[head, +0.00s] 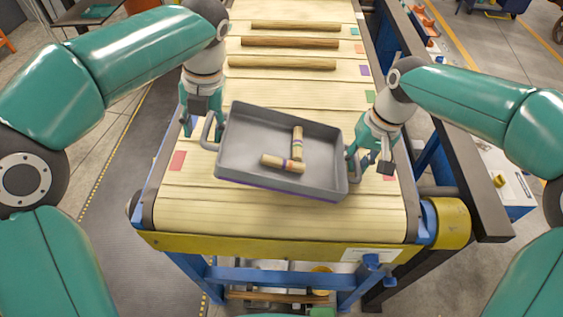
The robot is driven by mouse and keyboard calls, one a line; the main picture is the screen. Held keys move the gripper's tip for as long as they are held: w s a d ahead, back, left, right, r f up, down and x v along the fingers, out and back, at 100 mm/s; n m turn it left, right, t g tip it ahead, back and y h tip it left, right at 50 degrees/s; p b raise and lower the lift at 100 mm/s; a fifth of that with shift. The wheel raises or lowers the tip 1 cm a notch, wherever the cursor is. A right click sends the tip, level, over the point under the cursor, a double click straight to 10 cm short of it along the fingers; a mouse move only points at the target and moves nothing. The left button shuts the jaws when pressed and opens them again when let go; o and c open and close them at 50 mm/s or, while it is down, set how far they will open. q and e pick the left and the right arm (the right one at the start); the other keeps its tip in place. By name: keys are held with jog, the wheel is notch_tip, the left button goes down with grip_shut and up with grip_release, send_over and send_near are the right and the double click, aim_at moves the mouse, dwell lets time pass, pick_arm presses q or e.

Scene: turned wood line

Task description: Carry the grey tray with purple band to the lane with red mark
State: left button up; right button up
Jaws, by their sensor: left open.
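The grey tray (235,155) has a purple band along its lower front edge and sits askew over the near part of the slatted belt. Two short turned wood pieces lie in it, one (297,140) and another (283,164), both with coloured bands. A red mark (178,160) is on the belt's left edge beside the tray. My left gripper (203,122) is open at the tray's left handle (207,134). My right gripper (369,163) is at the tray's right end; its fingers and the handle overlap, so its grip is unclear. I cannot tell whether the tray touches the belt.
Several long wood rods lie across the belt farther back, the nearest (282,63). Green (370,96), purple (364,70) and orange (359,48) marks line the belt's right edge. A dark rail (450,140) runs along the right side. The belt's front strip (280,216) is clear.

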jog(key=shift+o, duration=0.7)
jog(key=shift+a+r, duration=0.3)
jog(key=shift+r, duration=0.1)
jog(key=shift+o, duration=1.1)
notch_tip(320, 180, up, 6)
jog(key=d, duration=0.1)
jog(key=shift+d, duration=0.35)
jog(key=shift+d+r, duration=0.2)
jog(key=shift+r, duration=0.25)
